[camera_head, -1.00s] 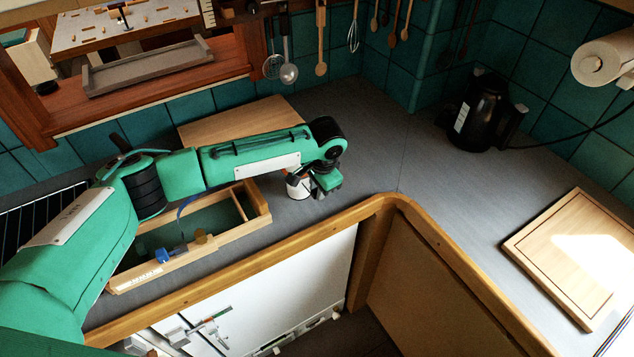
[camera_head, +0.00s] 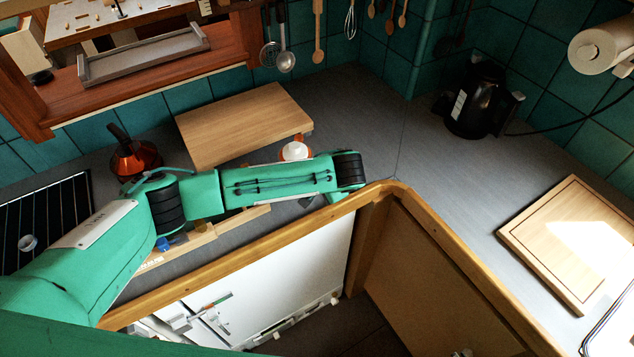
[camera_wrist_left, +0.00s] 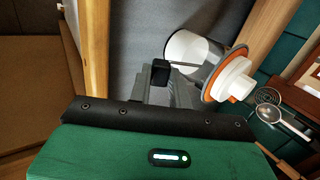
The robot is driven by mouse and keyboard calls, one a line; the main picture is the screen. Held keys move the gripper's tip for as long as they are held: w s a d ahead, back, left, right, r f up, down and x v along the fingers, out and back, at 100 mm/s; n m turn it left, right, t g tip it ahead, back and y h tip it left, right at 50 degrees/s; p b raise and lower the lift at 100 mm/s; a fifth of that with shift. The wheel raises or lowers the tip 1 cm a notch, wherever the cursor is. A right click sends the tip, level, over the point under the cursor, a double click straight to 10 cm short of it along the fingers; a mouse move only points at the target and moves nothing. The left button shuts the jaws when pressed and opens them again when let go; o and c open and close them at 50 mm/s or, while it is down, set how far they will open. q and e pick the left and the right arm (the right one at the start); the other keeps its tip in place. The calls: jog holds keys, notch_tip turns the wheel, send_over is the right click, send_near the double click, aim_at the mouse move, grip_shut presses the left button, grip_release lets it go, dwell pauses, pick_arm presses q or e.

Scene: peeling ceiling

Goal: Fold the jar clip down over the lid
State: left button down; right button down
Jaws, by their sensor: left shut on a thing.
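The jar (camera_head: 294,152) stands on the grey counter behind my left forearm, which hides its lower part in the head view. In the left wrist view the jar (camera_wrist_left: 192,55) shows a pale body, an orange ring and a white lid (camera_wrist_left: 230,82) with a knob. My left gripper (camera_wrist_left: 161,72) is shut at the side of the jar. A thin grey wire, seemingly the jar clip (camera_wrist_left: 184,65), runs from the dark fingertip across the jar's side. My right gripper is not in view.
A wooden board (camera_head: 245,122) lies behind the jar. A wooden tray (camera_head: 205,236) is partly under my left arm, with an orange kettle (camera_head: 135,160) behind it. A black electric kettle (camera_head: 478,100) and a cutting board (camera_head: 575,240) stand right. The counter between is clear.

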pick_arm(q)
jog(key=c, duration=1.3)
grip_release()
jog(key=shift+s+d+r, duration=0.15)
jog(key=shift+r, duration=0.05)
jog(key=b+v, duration=0.2)
jog(key=v, duration=1.1)
jog(key=shift+r, duration=0.1)
